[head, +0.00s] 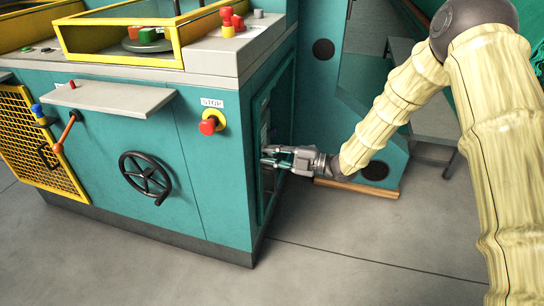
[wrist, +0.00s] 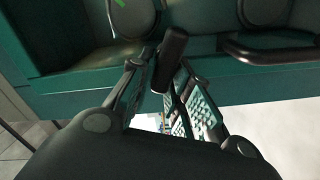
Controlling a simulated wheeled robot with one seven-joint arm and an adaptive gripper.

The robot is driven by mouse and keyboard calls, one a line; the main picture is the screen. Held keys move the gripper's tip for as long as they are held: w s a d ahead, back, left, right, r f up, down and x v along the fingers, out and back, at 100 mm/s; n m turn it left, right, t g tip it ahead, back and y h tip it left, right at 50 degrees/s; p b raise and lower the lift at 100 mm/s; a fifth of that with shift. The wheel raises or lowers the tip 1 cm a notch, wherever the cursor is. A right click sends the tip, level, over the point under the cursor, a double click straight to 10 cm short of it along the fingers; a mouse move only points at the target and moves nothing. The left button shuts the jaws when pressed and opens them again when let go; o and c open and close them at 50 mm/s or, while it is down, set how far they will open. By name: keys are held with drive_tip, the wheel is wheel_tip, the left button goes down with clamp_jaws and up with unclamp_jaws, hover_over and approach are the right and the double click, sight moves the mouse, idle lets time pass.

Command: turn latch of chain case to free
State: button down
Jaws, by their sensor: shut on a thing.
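The chain case (head: 266,210) is the teal door-like panel on the right side of the machine. In the wrist view its teal face (wrist: 70,90) fills the upper part. A black rounded latch lever (wrist: 170,58) stands out from it, between the tips of my gripper (wrist: 158,78). My gripper is shut on the lever near its end. In the head view my gripper (head: 271,157) reaches in from the right at the panel; the latch is too small and covered to make out there.
A black bar handle (wrist: 265,50) is on the case to the right in the wrist view. In the head view, the machine front has a handwheel (head: 146,177), a red stop button (head: 208,126) and an orange lever (head: 67,130). Grey floor in front is clear.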

drive_tip(key=shift+s+f+n+b, duration=0.1)
drive_tip(key=shift+f+n+b, duration=0.15)
drive_tip(key=shift+n+b, duration=0.6)
drive_tip(key=shift+f+n+b, duration=0.2)
drive_tip(key=shift+n+b, duration=0.1)
drive_tip(key=shift+n, duration=1.05)
drive_tip(key=c, duration=1.4)
unclamp_jaws()
drive_tip(key=v, duration=1.2)
drive_tip(key=shift+f, duration=0.1)
